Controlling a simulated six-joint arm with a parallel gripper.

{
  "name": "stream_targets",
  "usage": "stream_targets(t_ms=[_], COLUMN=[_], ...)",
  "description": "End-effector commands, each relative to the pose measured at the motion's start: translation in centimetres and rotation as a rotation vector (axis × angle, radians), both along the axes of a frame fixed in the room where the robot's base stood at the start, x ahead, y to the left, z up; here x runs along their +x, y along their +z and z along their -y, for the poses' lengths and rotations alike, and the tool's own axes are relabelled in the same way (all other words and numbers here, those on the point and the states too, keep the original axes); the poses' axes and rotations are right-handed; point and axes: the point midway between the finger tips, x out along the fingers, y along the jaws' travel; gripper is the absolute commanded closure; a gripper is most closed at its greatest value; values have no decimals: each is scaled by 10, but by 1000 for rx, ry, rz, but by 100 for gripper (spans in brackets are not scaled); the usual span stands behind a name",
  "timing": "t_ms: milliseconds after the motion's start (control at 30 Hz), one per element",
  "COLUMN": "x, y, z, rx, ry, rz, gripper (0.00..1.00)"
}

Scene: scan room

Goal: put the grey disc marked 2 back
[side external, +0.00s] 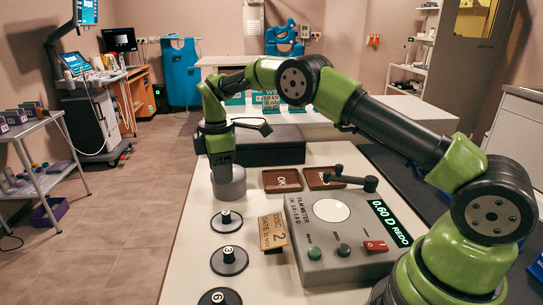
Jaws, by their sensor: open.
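The nearest disc (219,298) reads 6 and the middle disc (229,262) reads 3. The far disc (227,220) has a mark too small to read surely; I cannot confirm it is the 2. A tan card (272,232) beside them reads "DISC 2". My gripper (222,162) points down, open, beyond the far disc and above a light grey round block (229,183). Its fingertips are small and dark, and I cannot tell whether they touch the block.
A grey film meter (318,245) with a white round window, buttons and a raised black arm stands right of the card; its display reads "0.60 D REDO". Two brown trays (283,180) (322,178) and a dark box (268,147) lie behind. Table left of the discs is narrow.

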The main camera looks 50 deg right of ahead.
Motion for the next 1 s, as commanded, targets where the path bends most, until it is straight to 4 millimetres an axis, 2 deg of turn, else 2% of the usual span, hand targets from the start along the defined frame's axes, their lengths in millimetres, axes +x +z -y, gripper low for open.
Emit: stream_targets(t_ms=[67, 167, 267, 367, 500, 600, 700, 867, 1000], x=[0, -2, -10, -29, -67, -102, -140, -204, -253], y=[2, 18, 51, 94, 147, 176, 197, 210, 204], z=[0, -1, -3, -5, -9, -12, -15, -19, -21], rx=[1, 5, 23, 54, 116, 171, 233, 350, 456], ry=[-4, -39, -127, -257, -457, -600, -744, -971, -1150], rz=[3, 23, 64, 120, 198, 248, 293, 351, 382], gripper=[53, 53, 53, 53, 53, 53, 53, 53, 53])
